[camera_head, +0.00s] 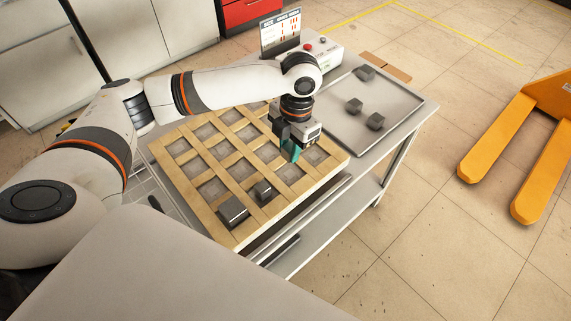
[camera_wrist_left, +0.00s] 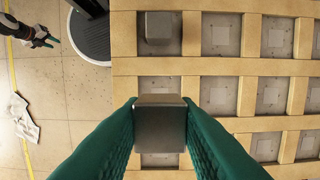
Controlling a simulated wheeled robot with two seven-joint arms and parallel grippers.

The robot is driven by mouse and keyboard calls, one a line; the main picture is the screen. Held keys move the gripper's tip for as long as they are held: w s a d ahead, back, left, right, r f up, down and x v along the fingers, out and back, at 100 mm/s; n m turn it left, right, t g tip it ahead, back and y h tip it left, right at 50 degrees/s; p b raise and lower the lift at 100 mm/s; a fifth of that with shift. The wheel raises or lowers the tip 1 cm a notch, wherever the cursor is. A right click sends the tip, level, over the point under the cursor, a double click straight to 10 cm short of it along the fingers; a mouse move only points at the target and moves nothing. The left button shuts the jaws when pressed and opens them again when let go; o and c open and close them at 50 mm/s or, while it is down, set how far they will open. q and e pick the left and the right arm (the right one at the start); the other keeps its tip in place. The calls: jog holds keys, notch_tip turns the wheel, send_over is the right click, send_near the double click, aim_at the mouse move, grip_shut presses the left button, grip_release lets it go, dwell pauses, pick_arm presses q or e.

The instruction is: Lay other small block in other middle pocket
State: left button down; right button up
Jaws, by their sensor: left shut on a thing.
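My left gripper (camera_head: 291,154) is over the wooden grid, its green fingers pointing down. In the left wrist view, my left gripper (camera_wrist_left: 160,120) is shut on a small grey block (camera_wrist_left: 160,130), one finger on each side. The block hides part of the edge-column pockets and a grid bar; its height above them is unclear. In the head view, a larger dark block (camera_head: 233,211) and a small block (camera_head: 263,190) sit in neighbouring pockets near the front corner. One block (camera_wrist_left: 159,28) in a pocket shows at the top of the wrist view.
The wooden grid (camera_head: 222,240) lies on a metal table; its other visible pockets hold no blocks. A grey tray (camera_head: 385,128) at right carries three dark blocks. A control box (camera_head: 325,58) with a screen stands behind. What looks like my right gripper (camera_wrist_left: 47,40) shows small, top left.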

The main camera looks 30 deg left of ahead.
aim_at(289, 175)
pick_arm(q)
notch_tip(289, 175, down, 4)
jog(key=shift+w+r, duration=0.15)
jog(key=shift+r, duration=0.05)
notch_tip(289, 175, down, 3)
jog(key=shift+r+p, duration=0.1)
jog(key=shift+p, duration=0.25)
jog(key=shift+f, duration=0.5)
pick_arm(e)
jog(key=shift+w+d+r, duration=0.1)
jog(key=shift+w+r, duration=0.05)
jog(key=shift+r, duration=0.3)
pick_arm(q)
jog(key=shift+f, duration=0.1)
jog(key=c, duration=1.4)
grip_release()
